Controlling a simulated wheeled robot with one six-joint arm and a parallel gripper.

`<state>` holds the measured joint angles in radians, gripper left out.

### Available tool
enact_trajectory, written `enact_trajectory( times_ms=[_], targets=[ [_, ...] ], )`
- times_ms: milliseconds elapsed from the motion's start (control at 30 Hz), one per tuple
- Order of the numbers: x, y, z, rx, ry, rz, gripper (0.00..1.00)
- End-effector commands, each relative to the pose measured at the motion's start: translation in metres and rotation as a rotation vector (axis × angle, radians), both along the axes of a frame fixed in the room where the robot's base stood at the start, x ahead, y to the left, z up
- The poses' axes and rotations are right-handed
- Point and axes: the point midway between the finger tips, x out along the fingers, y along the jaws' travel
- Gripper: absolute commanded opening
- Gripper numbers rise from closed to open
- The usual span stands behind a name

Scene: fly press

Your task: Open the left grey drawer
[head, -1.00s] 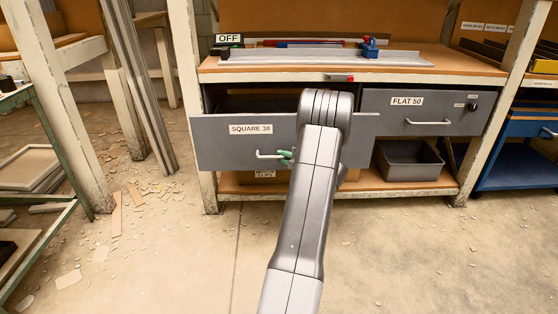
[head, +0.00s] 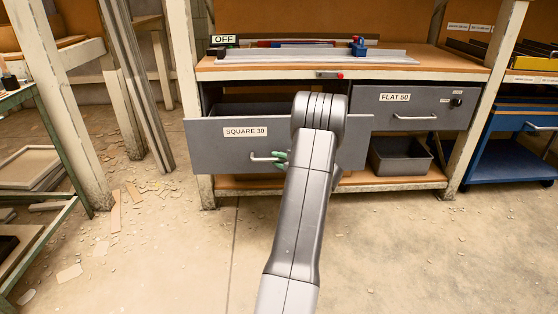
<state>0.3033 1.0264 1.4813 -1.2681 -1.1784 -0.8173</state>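The left grey drawer (head: 225,155), labelled SQUARE 30, stands pulled out from the wooden workbench (head: 410,64), its front well ahead of the bench frame. Its dark inside shows above the front. Its pale bar handle (head: 261,158) is low on the front. The greenish tip of my gripper (head: 281,159) is at the right part of that handle. My arm hides most of the gripper and the drawer front's right part, so I cannot see whether the fingers are closed.
The right grey drawer (head: 395,108), labelled FLAT 50, is shut. A grey bin (head: 400,160) sits on the lower shelf. A blue cabinet (head: 510,148) stands at the right, a green-framed rack (head: 62,160) at the left. The floor before the drawer is open, with scattered chips at left.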

Motion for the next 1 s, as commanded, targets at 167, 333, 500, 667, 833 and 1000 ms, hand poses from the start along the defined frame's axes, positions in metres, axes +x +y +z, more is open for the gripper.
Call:
enact_trajectory(
  times_ms=[167,333,500,667,833,1000],
  targets=[
    [0.0,0.0,0.0,0.0,-0.001,-0.001,0.34],
    [0.0,-0.001,0.001,0.0,-0.001,-0.001,0.34],
    [-0.01,-0.012,0.005,0.001,-0.001,-0.004,0.34],
    [-0.033,-0.037,0.011,0.001,-0.001,-0.006,0.34],
    [-0.061,-0.065,0.016,0.002,0.0,-0.006,0.34],
    [-0.082,-0.086,0.019,0.001,0.0,-0.004,0.34]
  ],
)
